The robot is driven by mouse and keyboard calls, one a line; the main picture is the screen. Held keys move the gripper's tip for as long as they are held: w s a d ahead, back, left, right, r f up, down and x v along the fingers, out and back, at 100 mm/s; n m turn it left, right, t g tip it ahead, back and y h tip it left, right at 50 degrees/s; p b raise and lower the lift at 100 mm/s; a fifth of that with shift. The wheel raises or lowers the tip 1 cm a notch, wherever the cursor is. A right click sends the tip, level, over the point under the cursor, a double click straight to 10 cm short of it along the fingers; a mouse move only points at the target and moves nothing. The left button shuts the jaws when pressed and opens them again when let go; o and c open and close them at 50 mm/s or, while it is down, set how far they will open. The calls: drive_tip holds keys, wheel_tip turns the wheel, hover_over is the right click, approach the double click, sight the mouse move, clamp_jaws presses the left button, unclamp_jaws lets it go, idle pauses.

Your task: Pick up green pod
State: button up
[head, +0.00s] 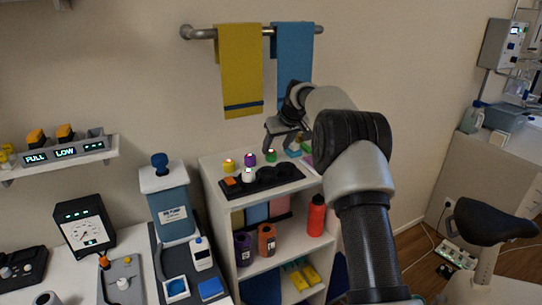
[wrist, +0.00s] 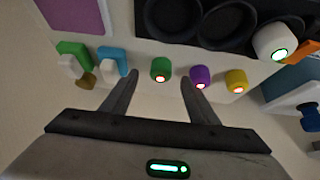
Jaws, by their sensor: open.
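The green pod (wrist: 160,69) is a small cylinder on top of the white shelf unit. In the head view the green pod (head: 271,156) stands at the back, right of the purple pod (head: 250,160) and yellow pod (head: 229,165). My gripper (head: 284,146) is open and empty above the back of the shelf top, close to the green pod. In the wrist view the green pod shows between the tips of my open gripper (wrist: 158,77). The purple pod (wrist: 201,77) lies just outside the right fingertip. I cannot tell the remaining distance to the green pod.
A black tray (head: 280,179) with round wells lies in front of the pods, with a white pod (head: 249,175) on it. Green, white and blue pieces (wrist: 90,60) lie left of my fingers. Yellow (head: 240,70) and blue (head: 293,60) towels hang on the wall behind.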

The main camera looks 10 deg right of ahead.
sight(272, 152)
drive_tip(key=p+x, duration=0.1)
drive_tip(key=x, duration=0.4)
drive_tip(key=shift+a, duration=0.15)
drive_tip(key=c, duration=1.1)
